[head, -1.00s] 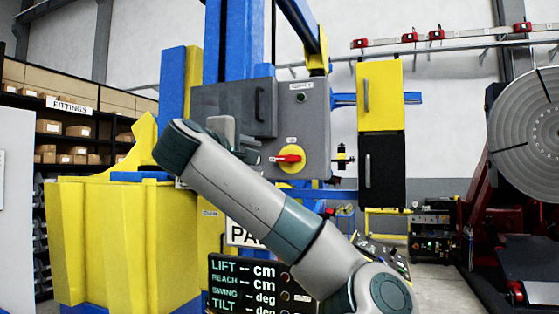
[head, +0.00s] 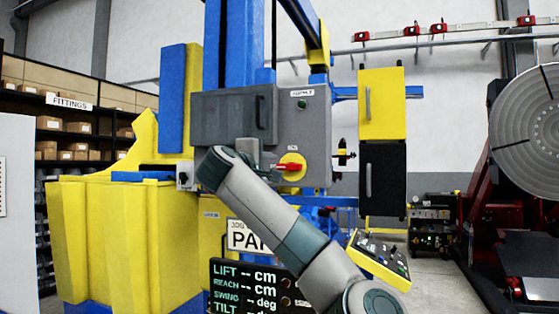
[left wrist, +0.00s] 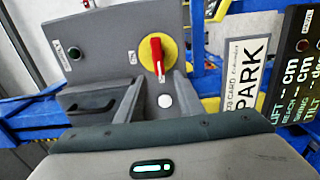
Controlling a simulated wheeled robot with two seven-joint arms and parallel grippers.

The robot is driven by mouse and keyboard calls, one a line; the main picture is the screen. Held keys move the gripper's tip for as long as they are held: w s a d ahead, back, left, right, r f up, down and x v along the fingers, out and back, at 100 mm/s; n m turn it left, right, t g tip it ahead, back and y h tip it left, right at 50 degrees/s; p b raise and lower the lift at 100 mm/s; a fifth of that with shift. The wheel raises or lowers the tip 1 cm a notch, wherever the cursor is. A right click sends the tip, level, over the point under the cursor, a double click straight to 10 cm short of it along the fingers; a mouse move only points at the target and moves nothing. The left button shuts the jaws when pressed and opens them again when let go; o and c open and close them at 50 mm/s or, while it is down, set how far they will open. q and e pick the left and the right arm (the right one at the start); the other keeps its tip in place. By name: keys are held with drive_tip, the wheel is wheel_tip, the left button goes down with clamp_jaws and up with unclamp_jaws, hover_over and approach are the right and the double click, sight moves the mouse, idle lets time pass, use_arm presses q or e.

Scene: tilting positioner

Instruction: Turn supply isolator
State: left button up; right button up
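The supply isolator (head: 291,167) is a red handle on a round yellow plate, low on a grey box. Its handle lies roughly level in the head view. In the left wrist view the red handle (left wrist: 156,56) shows just beyond the gap between the fingers. My left gripper (head: 266,168) is just left of the handle, mostly hidden behind my wrist. In the left wrist view the left gripper (left wrist: 160,88) shows its fingers apart with nothing between them. Whether a finger touches the handle I cannot tell. My right gripper is not in view.
A grey door with a handle (head: 228,115) is beside the isolator box (head: 313,125), which has a green button (head: 301,104). A display (head: 245,290) with dashes and a PARK sign (head: 246,237) are below. A yellow control console (head: 378,258) stands lower right. Yellow and black cabinets (head: 381,105) hang right.

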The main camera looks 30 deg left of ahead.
sight(279, 168)
use_arm(q)
drive_tip(key=p+x, duration=0.2)
drive_tip(key=x, duration=0.3)
drive_tip(key=shift+w+r, duration=0.1)
drive_tip(key=shift+w, duration=0.2)
drive_tip(key=shift+w+a+p, duration=0.25)
drive_tip(key=shift+w+p, duration=0.2)
drive_tip(key=shift+w, duration=0.25)
clamp_jaws()
